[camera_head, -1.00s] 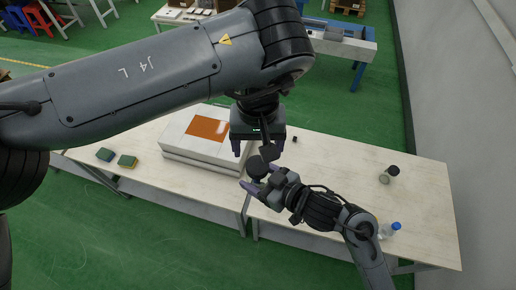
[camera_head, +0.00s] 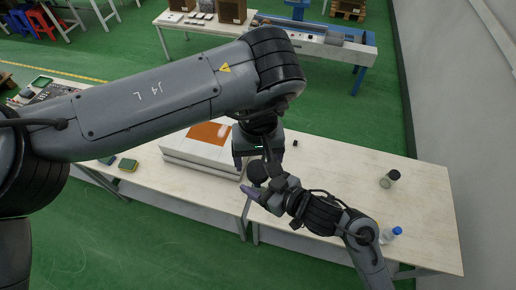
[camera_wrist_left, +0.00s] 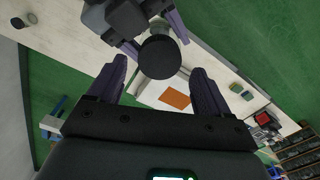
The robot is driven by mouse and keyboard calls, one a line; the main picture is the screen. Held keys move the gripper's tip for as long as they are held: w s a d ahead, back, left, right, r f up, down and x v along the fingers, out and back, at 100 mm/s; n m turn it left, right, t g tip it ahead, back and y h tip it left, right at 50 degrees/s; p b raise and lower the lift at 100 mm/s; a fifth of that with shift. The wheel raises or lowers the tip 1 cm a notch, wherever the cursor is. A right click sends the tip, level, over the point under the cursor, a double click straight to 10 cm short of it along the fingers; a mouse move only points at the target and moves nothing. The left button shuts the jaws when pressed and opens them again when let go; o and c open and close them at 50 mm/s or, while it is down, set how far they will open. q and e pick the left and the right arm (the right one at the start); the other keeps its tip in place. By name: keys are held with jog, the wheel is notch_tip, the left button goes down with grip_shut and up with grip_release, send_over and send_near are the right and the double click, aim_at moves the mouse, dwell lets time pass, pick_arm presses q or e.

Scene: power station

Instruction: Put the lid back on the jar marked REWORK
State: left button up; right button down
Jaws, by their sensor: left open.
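A dark round lid-like piece (camera_head: 257,172) is held between the fingers of my right gripper (camera_head: 259,184), above the table's front edge. It shows as a black disc in the left wrist view (camera_wrist_left: 160,57), with a small pale part behind it; I cannot tell whether it is only a lid. My left gripper (camera_head: 256,160) is open and empty, pointing down just behind the disc. In the left wrist view, its two fingers (camera_wrist_left: 158,88) are spread below the disc and apart from it. A small grey-green jar (camera_head: 390,178) with a dark top stands at the right; no lettering is readable.
A clear bottle with a blue cap (camera_head: 391,234) stands at the table's front right. A white block with an orange patch (camera_head: 208,134) lies left of the grippers. A sponge (camera_head: 127,165) lies farther left. A tiny black item (camera_head: 295,143) sits behind. The right tabletop (camera_head: 350,170) is mostly clear.

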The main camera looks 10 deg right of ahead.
aim_at(260, 170)
pick_arm(q)
jog(key=shift+f, duration=1.55)
jog(key=c, duration=1.1)
jog(key=m, duration=0.3)
jog(key=o, duration=1.1)
jog(key=shift+o, duration=0.4)
jog(key=shift+s+d, duration=0.15)
jog(key=shift+d, duration=0.05)
